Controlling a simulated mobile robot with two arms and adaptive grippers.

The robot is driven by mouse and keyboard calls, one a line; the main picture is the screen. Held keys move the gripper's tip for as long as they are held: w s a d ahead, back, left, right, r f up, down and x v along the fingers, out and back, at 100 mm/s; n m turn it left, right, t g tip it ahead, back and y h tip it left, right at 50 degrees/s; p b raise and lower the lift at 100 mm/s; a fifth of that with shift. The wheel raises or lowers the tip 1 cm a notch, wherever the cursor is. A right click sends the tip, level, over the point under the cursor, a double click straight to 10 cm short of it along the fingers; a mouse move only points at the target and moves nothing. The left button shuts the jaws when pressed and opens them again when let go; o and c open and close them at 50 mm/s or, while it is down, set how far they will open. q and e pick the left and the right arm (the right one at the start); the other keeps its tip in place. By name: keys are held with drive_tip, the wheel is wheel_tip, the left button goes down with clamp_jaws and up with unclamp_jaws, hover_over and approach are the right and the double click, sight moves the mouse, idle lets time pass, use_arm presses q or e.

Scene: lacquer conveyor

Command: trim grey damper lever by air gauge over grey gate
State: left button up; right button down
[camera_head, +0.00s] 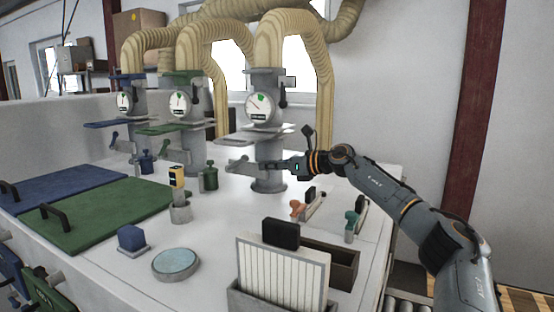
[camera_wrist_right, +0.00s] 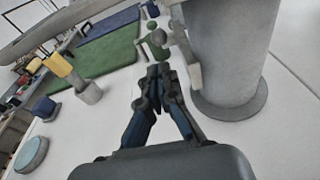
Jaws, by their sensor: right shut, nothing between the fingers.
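The grey column (camera_head: 268,178) at the right of the row carries a round air gauge (camera_head: 261,107) with a green patch near the top of its dial. The flat grey gate (camera_head: 258,135) is below the gauge. A grey damper lever (camera_head: 240,167) juts left from the column below the gate; what looks like its end shows in the wrist view (camera_wrist_right: 184,58). My right gripper (camera_head: 284,165) is in front of the column; in the wrist view its fingertips (camera_wrist_right: 159,73) are together and empty, close beside the lever. I cannot tell whether they touch. My left gripper is not in view.
Green (camera_head: 181,104) and blue (camera_head: 125,101) gauges stand on columns to the left. A yellow-topped post (camera_head: 178,193), blue block (camera_head: 131,238), round dish (camera_head: 176,263) and card rack (camera_head: 281,277) are on the white table.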

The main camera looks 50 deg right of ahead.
sight(245, 155)
drive_tip(key=p+x, duration=0.1)
drive_tip(key=x, duration=0.3)
drive_tip(key=shift+w+p, duration=0.3)
drive_tip(key=shift+w, duration=0.15)
drive_tip(key=shift+f, duration=0.1)
drive_tip(key=r+p, duration=0.3)
drive_tip(key=shift+w+a+r, duration=0.1)
drive_tip(key=shift+w, duration=0.3)
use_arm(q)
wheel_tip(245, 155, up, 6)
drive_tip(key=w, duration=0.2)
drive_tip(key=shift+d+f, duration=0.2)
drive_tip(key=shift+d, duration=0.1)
use_arm(e)
drive_tip(key=shift+w+a, duration=0.15)
drive_tip(key=shift+w, duration=0.15)
